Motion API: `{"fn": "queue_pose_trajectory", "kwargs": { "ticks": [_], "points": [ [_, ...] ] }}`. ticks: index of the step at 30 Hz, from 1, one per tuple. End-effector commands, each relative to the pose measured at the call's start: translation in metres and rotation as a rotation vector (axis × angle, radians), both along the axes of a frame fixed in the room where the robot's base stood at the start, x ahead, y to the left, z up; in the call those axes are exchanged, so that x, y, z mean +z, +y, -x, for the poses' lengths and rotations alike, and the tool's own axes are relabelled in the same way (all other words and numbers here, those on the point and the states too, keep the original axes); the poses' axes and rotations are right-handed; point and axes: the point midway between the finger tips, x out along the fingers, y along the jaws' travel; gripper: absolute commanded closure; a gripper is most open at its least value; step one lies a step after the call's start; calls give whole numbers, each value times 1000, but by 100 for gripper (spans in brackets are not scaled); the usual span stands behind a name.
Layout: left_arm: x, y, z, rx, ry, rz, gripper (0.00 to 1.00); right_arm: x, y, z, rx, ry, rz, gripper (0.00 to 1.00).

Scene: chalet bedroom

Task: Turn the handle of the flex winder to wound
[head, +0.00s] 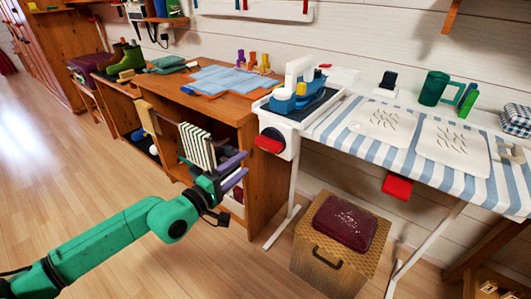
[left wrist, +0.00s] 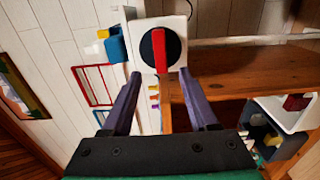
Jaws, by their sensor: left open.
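The flex winder (head: 283,127) appears as a white housing at the left end of the striped board. Its red handle (head: 269,145) sits on a round black dial on its front. In the left wrist view the red handle (left wrist: 158,50) stands along the picture's vertical across the black dial, just beyond my fingertips. My left gripper (head: 242,168) is open, its purple fingers left of and slightly below the handle and apart from it. In the left wrist view the left gripper (left wrist: 160,76) has the handle lined up between its fingers. My right gripper is not in view.
A striped ironing surface (head: 345,133) on white legs is at the right, with a red block (head: 397,186) below its edge. A wicker basket (head: 325,270) stands underneath. A wooden desk (head: 215,105) is behind my left gripper. The floor at the left is clear.

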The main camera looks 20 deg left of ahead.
Motion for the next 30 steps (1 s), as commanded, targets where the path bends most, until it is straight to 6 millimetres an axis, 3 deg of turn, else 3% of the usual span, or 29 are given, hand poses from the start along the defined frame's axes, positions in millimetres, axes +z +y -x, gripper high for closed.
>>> {"fn": "queue_pose_trajectory", "kwargs": {
  "ticks": [16,27,28,30],
  "points": [
    [-2,-36,-92,1,1,5,40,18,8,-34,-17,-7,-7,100],
    [0,-41,-103,0,3,3,40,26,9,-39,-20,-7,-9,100],
    [0,-41,-103,0,3,3,44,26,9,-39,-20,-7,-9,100],
    [0,-41,-103,0,3,3,71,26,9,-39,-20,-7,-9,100]
  ]
}}
